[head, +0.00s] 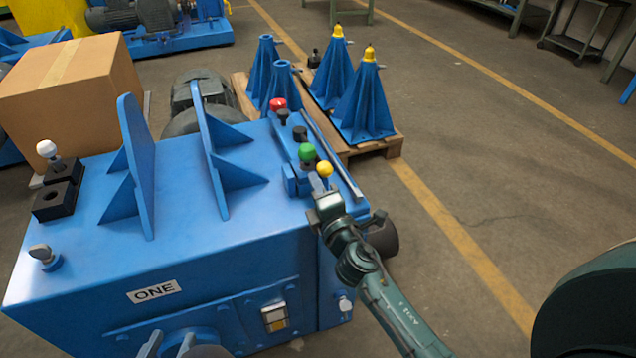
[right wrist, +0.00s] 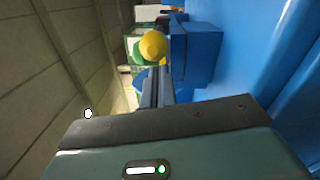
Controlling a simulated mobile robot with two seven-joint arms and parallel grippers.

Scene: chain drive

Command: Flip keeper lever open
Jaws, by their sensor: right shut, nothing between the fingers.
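A row of ball-knobbed parts stands along the right side of the blue machine's top. A yellow ball knob (head: 325,169) is nearest, with a green knob (head: 307,152) just behind it; I cannot tell which part is the keeper lever. My right gripper (head: 321,190) is shut and empty, just in front of the yellow knob. In the right wrist view the yellow knob (right wrist: 153,46) shows beyond the shut fingers (right wrist: 160,88), with the green knob (right wrist: 137,50) partly behind it. Whether the fingers touch the yellow knob's part is unclear. My left gripper is not in view.
The blue machine (head: 215,270) carries two upright fins (head: 138,165). Black blocks (head: 55,200) and a grey-knobbed part (head: 42,254) sit on its left. A cardboard box (head: 70,95) stands behind left. A pallet with blue stands (head: 365,105) is behind.

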